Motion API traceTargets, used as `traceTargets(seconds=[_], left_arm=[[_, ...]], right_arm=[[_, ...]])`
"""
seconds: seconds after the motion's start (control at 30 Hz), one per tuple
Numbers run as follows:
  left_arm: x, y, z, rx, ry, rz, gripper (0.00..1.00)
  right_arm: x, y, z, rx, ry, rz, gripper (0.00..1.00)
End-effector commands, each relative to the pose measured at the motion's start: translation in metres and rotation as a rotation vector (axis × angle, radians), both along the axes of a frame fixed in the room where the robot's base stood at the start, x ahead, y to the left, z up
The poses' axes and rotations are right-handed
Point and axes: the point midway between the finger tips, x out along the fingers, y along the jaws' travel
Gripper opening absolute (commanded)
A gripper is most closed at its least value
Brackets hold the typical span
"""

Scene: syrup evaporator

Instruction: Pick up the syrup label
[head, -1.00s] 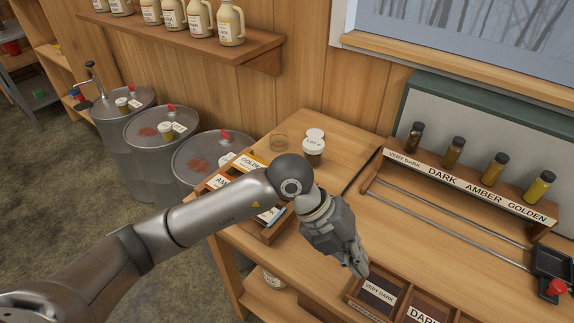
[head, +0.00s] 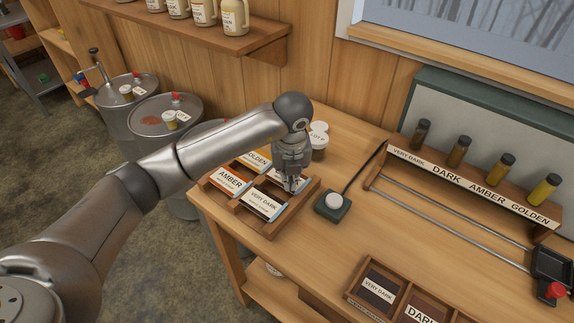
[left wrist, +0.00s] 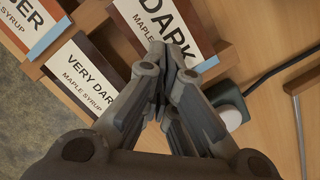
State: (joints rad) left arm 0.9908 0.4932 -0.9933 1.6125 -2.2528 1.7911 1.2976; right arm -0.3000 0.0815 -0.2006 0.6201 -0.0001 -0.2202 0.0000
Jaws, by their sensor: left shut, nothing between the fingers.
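The wooden label tray (head: 268,236) holds the syrup labels in separate compartments. The golden label (head: 257,159) is at the back left, the amber label (head: 228,181) at the left and the very dark label (head: 262,204) at the front. The dark label (left wrist: 163,27) shows in the left wrist view, beside the very dark label (left wrist: 84,74); in the head view my gripper mostly hides it. My left gripper (head: 291,187) points down over the dark label's compartment, shut and empty. Its fingertips (left wrist: 176,50) overlap the label's edge in the wrist view; I cannot tell if they touch. My right gripper is out of view.
A green box with a white button (head: 333,203) and a cable stands just right of the tray. White-lidded jars (head: 318,142) stand behind my gripper. Another divided tray (head: 393,292) lies at the front. A rack of sample bottles (head: 470,178) stands at the right.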

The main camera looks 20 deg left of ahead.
Motion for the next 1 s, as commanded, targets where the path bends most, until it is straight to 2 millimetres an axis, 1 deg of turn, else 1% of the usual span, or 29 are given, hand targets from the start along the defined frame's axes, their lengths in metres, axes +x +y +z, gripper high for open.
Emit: traceTargets(seconds=[0.03, 0.1, 0.27, 0.33, 0.4, 0.43, 0.5, 1.0], left_arm=[[0.008, 0.004, 0.002, 0.000, 0.000, 0.003, 0.00], [0.018, 0.008, 0.002, -0.001, 0.001, 0.003, 0.00], [0.038, 0.018, 0.002, -0.002, 0.000, 0.002, 0.00], [0.037, 0.017, -0.001, -0.002, 0.004, -0.001, 0.00], [0.037, 0.017, -0.006, -0.001, 0.003, -0.001, 0.00], [0.037, 0.017, -0.012, 0.000, 0.001, -0.001, 0.00], [0.037, 0.018, -0.016, -0.001, 0.000, -0.001, 0.00], [0.035, 0.017, -0.021, 0.001, 0.008, -0.002, 0.00]], right_arm=[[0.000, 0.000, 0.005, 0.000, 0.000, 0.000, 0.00], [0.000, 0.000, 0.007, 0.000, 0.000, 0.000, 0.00], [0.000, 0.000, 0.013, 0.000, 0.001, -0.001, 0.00], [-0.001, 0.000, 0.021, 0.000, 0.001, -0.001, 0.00], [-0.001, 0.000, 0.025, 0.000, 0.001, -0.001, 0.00], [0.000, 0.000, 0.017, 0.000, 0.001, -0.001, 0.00], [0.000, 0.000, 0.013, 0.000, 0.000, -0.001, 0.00], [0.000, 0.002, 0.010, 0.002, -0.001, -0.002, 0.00]])
